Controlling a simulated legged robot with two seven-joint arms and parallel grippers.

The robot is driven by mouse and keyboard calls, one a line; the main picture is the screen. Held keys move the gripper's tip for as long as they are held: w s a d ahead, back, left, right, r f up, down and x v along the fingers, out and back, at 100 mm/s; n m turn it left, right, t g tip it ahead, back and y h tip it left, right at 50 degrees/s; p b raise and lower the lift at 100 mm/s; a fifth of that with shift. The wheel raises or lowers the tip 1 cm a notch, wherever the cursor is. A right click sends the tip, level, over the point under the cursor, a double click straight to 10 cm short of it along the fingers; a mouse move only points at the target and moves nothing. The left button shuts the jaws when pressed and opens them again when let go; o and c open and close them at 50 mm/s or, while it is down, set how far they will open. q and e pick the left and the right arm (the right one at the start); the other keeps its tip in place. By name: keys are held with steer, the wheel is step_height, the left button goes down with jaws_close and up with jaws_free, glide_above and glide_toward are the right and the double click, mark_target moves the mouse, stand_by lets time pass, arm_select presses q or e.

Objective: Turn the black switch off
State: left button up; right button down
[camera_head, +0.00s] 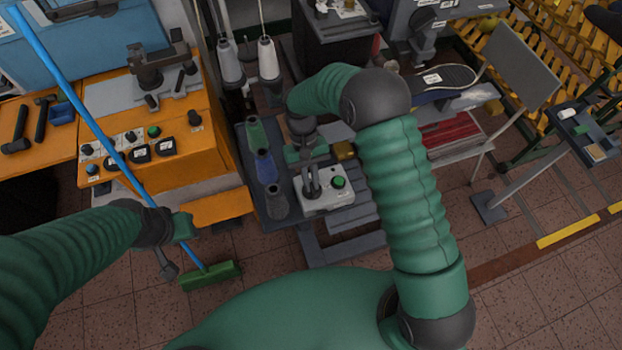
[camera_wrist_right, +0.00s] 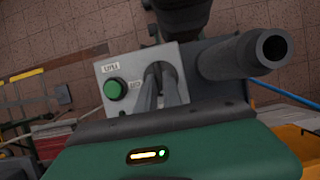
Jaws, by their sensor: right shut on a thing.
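A light grey control box (camera_head: 345,199) with a green button (camera_head: 339,182) sits on a dark machine bench in the head view. It also shows in the right wrist view (camera_wrist_right: 108,73), with its green button (camera_wrist_right: 115,89) left of the fingers. My right gripper (camera_head: 313,190) reaches down onto the box, beside the button. In the right wrist view its two fingers (camera_wrist_right: 160,77) are close together on the box face, shut on a small part that they cover. I cannot make out the black switch itself. My left gripper (camera_head: 172,248) is at lower left, by a blue pole; its jaws are unclear.
Green, blue and dark thread cones (camera_head: 265,168) stand left of the box. A blue-handled broom (camera_head: 110,150) crosses the left side, its green head (camera_head: 211,275) low. An orange machine (camera_head: 165,150) stands at left. A grey panel on a stand (camera_head: 523,68) is at right. Floor is open at lower right.

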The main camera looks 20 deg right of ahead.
steer(key=shift+s, duration=0.2)
stand_by(0.3)
steer(key=c, duration=1.8)
jaws_free()
steer(key=o, duration=0.3)
steer(key=shift+s+r, duration=0.1)
steer(key=shift+w+r, duration=0.25)
steer(key=shift+w, duration=0.15)
steer(key=b+v, duration=0.2)
steer(key=v, duration=1.4)
steer(key=shift+s+a, duration=0.2)
steer(key=shift+a, duration=0.05)
steer(key=shift+s+d, duration=0.1)
